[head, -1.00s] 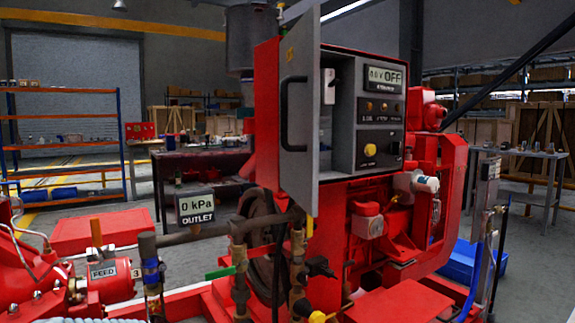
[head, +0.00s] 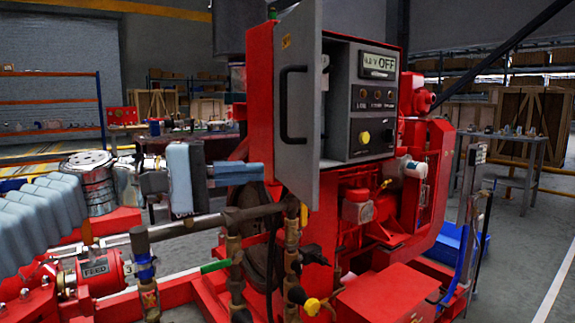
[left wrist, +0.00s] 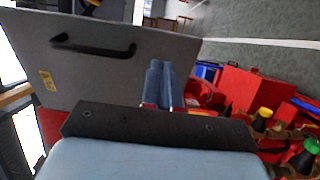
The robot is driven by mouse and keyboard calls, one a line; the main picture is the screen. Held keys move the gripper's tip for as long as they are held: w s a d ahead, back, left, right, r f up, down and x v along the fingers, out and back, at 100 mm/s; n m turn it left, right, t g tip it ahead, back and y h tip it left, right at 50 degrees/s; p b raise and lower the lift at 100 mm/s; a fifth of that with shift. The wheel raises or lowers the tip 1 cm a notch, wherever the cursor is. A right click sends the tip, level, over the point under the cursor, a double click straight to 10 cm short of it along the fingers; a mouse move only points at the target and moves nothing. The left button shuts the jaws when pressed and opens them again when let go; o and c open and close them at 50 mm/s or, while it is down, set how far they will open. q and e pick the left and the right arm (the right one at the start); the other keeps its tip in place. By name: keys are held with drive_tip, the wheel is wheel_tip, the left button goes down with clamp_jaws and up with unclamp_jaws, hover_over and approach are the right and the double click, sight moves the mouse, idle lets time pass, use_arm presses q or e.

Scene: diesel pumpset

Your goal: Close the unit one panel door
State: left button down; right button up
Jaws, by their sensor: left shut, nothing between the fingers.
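The unit one panel door (head: 299,110) is a grey hinged panel with a black bar handle (head: 291,104). It stands swung open at the left of the red control box, and the box's inside and panel (head: 377,98) show. My left gripper (head: 262,172) is shut and empty, to the left of the door and below its handle, with its fingers toward the door. In the left wrist view the shut blue fingers (left wrist: 157,85) overlap the lower edge of the door (left wrist: 110,75); I cannot tell if they touch. The right gripper is out of view.
Brass and grey pipes with valves (head: 235,245) stand below the gripper. The red engine (head: 370,215) sits under the box. A blue bin (head: 450,248) and a grey table (head: 525,145) are at the right, with open floor beyond.

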sight(307, 169)
use_arm(q)
drive_tip(key=p+x, duration=0.1)
drive_tip(key=x, duration=0.5)
drive_tip(key=shift+w+d, duration=0.1)
drive_tip(key=shift+d, duration=0.25)
drive_tip(key=shift+d, duration=0.15)
